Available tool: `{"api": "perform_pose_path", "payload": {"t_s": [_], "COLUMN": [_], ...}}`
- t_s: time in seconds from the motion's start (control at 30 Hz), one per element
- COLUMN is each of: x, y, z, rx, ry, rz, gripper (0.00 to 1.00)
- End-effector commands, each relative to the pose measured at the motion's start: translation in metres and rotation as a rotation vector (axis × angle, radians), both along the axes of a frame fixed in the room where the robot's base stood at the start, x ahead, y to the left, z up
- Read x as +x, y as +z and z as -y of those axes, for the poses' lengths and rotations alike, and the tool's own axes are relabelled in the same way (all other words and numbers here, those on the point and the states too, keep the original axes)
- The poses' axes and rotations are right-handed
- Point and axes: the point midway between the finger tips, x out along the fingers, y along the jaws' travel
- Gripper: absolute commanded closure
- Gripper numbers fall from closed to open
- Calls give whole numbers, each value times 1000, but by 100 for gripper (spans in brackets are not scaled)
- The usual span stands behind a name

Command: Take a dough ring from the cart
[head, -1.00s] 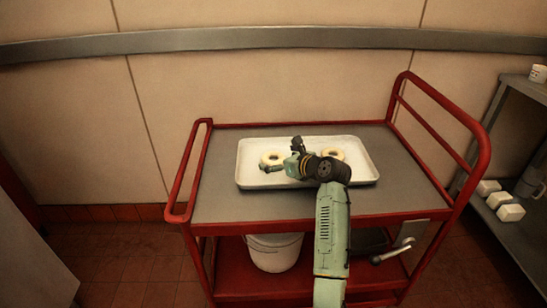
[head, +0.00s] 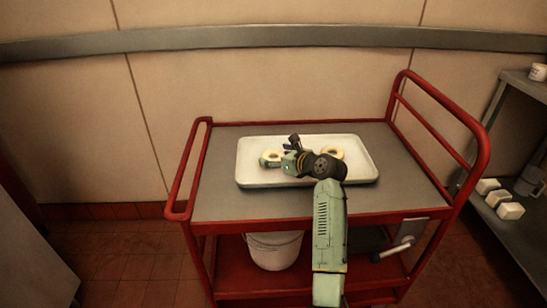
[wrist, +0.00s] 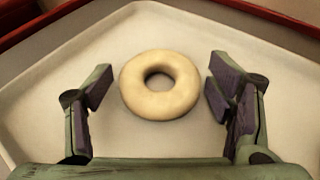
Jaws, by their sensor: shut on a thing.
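A pale dough ring (wrist: 161,84) lies between the two fingers of my gripper (wrist: 160,90) in the wrist view, with a finger at its left and right sides. In the head view the same ring (head: 274,155) shows at the left part of the white tray (head: 360,175), partly hidden by my gripper (head: 279,151). A second dough ring (head: 335,152) lies farther right in the tray, partly hidden by my wrist. The tray sits on the cart (head: 225,200).
The cart has a red frame with a tall handle (head: 482,150) at the right. A white bucket (head: 272,252) stands on its lower shelf. A grey shelf unit (head: 520,235) with white blocks (head: 510,211) stands at the right. The cart top left of the tray is clear.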

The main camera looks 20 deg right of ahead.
Motion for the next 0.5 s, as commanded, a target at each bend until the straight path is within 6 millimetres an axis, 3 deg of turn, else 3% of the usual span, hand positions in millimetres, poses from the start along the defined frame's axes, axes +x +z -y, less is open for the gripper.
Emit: {"api": "perform_pose_path", "payload": {"t_s": [0.17, 0.5], "x": [0, 0], "y": [-4, -2], "z": [-3, -4], "rx": [3, 4], "ry": [5, 8], "rz": [-8, -11], "gripper": [53, 53]}}
